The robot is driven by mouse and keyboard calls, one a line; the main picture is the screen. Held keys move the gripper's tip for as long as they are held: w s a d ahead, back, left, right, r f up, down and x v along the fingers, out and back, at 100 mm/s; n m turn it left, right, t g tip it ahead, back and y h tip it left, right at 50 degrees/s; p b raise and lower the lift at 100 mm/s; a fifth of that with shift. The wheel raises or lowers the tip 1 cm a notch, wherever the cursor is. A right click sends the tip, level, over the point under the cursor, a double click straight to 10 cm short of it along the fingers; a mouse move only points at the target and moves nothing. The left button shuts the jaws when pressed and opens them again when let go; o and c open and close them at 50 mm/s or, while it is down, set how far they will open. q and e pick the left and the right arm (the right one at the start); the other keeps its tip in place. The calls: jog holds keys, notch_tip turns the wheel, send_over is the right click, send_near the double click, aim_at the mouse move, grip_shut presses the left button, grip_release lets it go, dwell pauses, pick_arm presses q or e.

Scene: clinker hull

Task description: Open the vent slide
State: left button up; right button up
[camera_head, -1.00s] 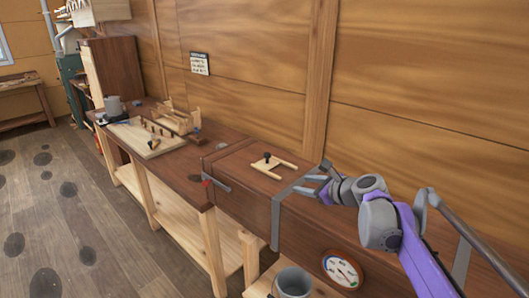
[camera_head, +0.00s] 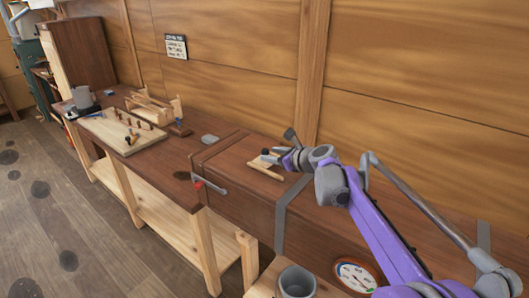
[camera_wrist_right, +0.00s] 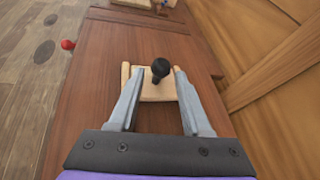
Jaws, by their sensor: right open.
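The vent slide is a pale wooden plate (camera_wrist_right: 155,94) with a black knob (camera_wrist_right: 160,68), set between light wooden rails on top of a long dark wooden box (camera_head: 240,200). In the head view the slide (camera_head: 268,173) is partly hidden by my right gripper (camera_head: 275,155). In the right wrist view the right gripper (camera_wrist_right: 155,84) is open, with one finger on each side of the knob and a gap to it on both sides. I cannot tell how far above the plate the fingertips are. My left gripper is not in view.
A grey strap (camera_head: 283,215) crosses the box. A round gauge (camera_head: 356,276) is on its front and a grey mug (camera_head: 296,282) stands below. A workbench (camera_head: 150,160) with a pegged board (camera_head: 118,130) is at left. The wooden wall (camera_head: 430,110) rises close behind.

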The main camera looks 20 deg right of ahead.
aim_at(268, 153)
jog(key=shift+x, duration=2.25)
grip_shut()
jog(key=shift+r, duration=0.1)
